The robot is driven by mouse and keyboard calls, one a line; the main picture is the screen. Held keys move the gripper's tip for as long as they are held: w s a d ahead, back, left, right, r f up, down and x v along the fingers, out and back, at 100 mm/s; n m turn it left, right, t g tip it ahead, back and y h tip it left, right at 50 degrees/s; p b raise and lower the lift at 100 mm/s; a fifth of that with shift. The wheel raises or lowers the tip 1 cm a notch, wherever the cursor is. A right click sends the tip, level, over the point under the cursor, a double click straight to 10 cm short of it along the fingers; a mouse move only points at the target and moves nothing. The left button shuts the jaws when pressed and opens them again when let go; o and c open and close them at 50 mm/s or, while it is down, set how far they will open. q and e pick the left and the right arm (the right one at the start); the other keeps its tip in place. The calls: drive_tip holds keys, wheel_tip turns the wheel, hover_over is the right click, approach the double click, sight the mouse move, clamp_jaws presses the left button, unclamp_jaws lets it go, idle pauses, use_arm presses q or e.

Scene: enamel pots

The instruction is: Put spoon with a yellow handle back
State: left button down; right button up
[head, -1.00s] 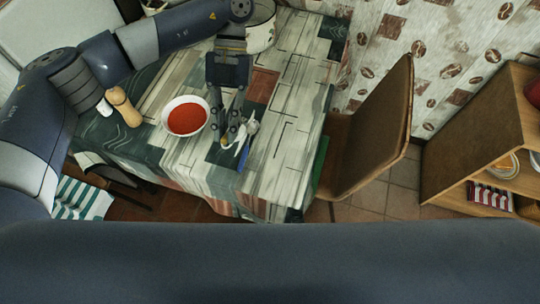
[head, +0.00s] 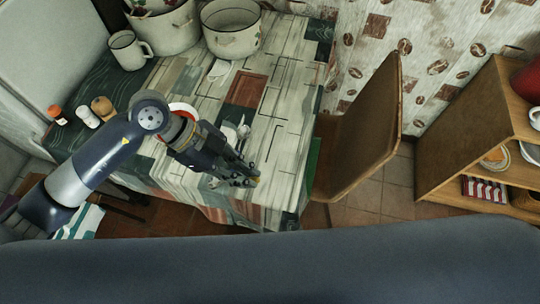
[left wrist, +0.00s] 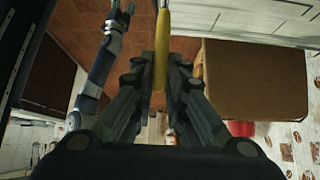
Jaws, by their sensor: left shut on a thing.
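In the head view my left gripper (head: 250,180) is above the front part of the table, pointing to the lower right. It is shut on the spoon with the yellow handle; only a small yellow spot of the spoon (head: 257,181) shows at its fingertips. In the left wrist view the yellow handle (left wrist: 161,45) stands between the closed fingers and runs out of the top edge. The spoon's bowl is hidden. My right arm seems to show at the left of the wrist view, with its gripper (left wrist: 125,10) too small and dim to read.
Pale utensils (head: 243,130) lie on the table beside my left gripper. A red-filled bowl (head: 183,106) is mostly behind my arm. Two enamel pots (head: 232,42) (head: 165,32) and a mug (head: 130,50) stand at the back. A chair (head: 360,135) is right of the table.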

use_arm(q)
drive_tip(key=w+d+f+p, duration=0.3)
drive_tip(key=w+d+f, duration=0.2)
drive_tip(key=d, duration=0.8)
drive_tip(key=shift+w+p, duration=0.3)
drive_tip(key=shift+w, duration=1.5)
drive_tip(key=c, duration=1.6)
unclamp_jaws()
drive_tip(key=shift+f, duration=0.1)
drive_tip(key=b+v, duration=0.1)
drive_tip(key=v, duration=1.1)
drive_tip(key=shift+b, duration=0.3)
